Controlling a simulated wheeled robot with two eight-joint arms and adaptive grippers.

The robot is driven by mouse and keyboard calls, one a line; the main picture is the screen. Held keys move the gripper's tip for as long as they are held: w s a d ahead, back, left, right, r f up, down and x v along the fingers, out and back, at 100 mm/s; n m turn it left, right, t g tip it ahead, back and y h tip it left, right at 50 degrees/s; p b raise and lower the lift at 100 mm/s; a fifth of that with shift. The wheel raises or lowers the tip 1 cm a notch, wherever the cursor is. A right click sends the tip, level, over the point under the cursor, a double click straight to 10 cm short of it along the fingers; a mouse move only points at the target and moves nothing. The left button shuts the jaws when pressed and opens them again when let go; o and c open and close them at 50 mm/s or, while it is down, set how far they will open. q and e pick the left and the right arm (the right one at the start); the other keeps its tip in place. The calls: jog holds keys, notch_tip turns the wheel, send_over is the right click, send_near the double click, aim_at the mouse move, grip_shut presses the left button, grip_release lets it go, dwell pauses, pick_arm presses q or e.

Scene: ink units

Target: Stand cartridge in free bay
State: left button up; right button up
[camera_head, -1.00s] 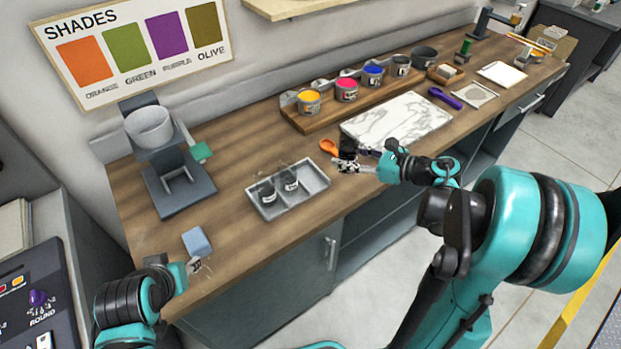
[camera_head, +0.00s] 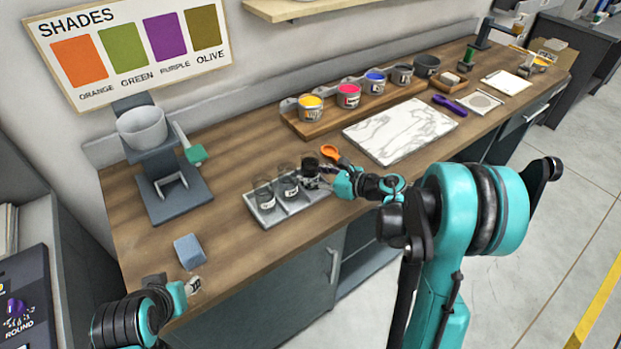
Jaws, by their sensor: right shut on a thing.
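A dark cylindrical cartridge (camera_head: 310,164) is held upright in my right gripper (camera_head: 316,178), which is shut on it. It shows over the right end of a grey tray (camera_head: 268,224). I cannot tell whether its base touches the tray. Two similar jar-like cartridges stand in the tray: one at the left (camera_head: 265,197) and one in the middle (camera_head: 289,187). The gripper hides most of the tray's right end. My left gripper (camera_head: 194,286) is low at the left, near the table's front edge; its fingers are too small to read.
A blue-grey block (camera_head: 190,251) lies near my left gripper. A grey stand (camera_head: 177,203) with a bowl is behind it. An orange-handled tool (camera_head: 330,152), a marble slab (camera_head: 398,130) and a wooden rack (camera_head: 340,122) of ink pots lie behind and right of the tray.

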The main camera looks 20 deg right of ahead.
pick_arm(q)
jog(key=shift+f, duration=0.2)
pick_arm(e)
jog(key=shift+f, duration=0.15)
pick_arm(q)
jog(key=shift+r, duration=0.1)
pick_arm(e)
jog(key=o, duration=1)
jog(key=shift+c, duration=0.2)
